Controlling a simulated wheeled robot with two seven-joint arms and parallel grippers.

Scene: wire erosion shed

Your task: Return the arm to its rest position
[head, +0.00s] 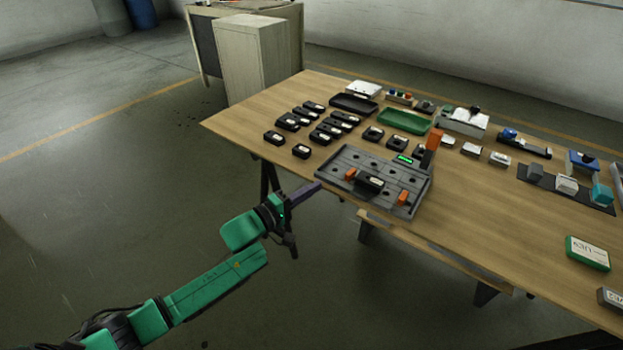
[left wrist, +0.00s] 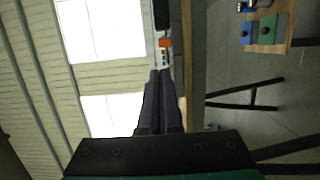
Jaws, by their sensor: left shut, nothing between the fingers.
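My left arm, green and black, reaches in from the lower left in the head view. My left gripper (head: 312,190) is shut and empty, its dark fingers pointing at the near edge of the table, beside the grey fixture plate. In the left wrist view the shut fingers (left wrist: 160,78) point away from the camera, with the table edge just beyond and to the right. My right gripper is not in view.
The wooden table (head: 470,215) carries a grey fixture plate (head: 345,162) with a black block (head: 369,184) and orange clamps. Several black blocks, a green tray (head: 404,121) and a dark tray (head: 353,103) stand behind. Open floor (head: 120,190) lies left of the table.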

